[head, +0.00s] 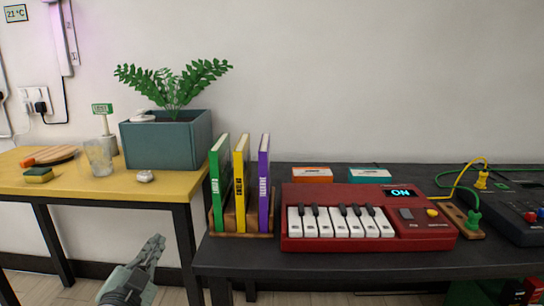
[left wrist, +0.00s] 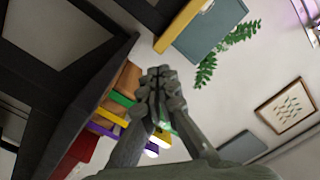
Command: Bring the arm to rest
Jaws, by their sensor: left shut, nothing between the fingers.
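My left gripper (head: 152,246) is low in the head view, in front of the gap between the yellow table and the dark table. It also fills the middle of the left wrist view (left wrist: 158,72), where its fingers are closed together with nothing between them. It appears apart from both tables. My right gripper shows in neither view.
The yellow table (head: 90,186) bears a planter (head: 166,142), a glass (head: 99,157) and a sponge (head: 39,174). The dark table (head: 330,262) bears a rack with three books (head: 241,184), a red keyboard (head: 368,216) and a dark device (head: 512,210). Floor shows below.

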